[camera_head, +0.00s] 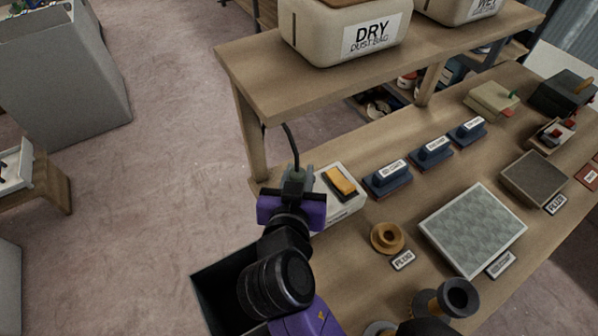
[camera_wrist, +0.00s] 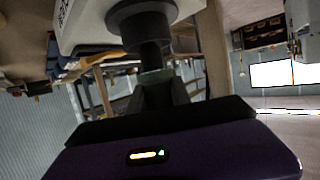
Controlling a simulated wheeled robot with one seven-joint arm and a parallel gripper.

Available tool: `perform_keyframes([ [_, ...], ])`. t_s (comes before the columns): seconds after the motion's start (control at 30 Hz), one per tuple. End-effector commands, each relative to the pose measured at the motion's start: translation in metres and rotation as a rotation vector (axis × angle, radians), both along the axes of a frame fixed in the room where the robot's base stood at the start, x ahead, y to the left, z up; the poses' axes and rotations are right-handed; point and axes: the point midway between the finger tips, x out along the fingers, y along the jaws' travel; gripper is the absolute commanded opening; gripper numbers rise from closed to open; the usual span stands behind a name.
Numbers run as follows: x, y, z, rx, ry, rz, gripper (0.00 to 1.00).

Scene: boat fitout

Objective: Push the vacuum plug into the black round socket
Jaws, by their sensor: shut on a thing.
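My gripper (camera_head: 296,176) is at the left end of the workbench, beside a white box with an orange-yellow switch (camera_head: 342,182). It is shut on the dark vacuum plug, from which a black cable (camera_head: 291,146) rises in the head view. In the wrist view my gripper's fingers (camera_wrist: 157,92) hold the dark plug (camera_wrist: 152,54) end-on to the black round socket (camera_wrist: 138,12) on the box's pale face (camera_wrist: 88,22). The plug's far end meets the socket's ring in the picture; I cannot tell how deep it sits. The socket is hidden in the head view.
A raised shelf (camera_head: 262,68) with a DRY dust bin (camera_head: 345,30) stands behind the gripper. Several blue labelled blocks (camera_head: 387,178), a brown round fitting (camera_head: 387,238) and a grey-green panel (camera_head: 473,230) lie to the right. A dark open bin (camera_head: 215,300) is at the front left.

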Motion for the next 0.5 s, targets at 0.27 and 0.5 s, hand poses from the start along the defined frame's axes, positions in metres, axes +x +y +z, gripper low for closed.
perform_keyframes([
  [0.27,0.000,0.000,-0.007,0.000,0.000,0.000,0.00],
  [0.5,0.000,0.000,-0.013,0.000,0.000,0.000,0.00],
])
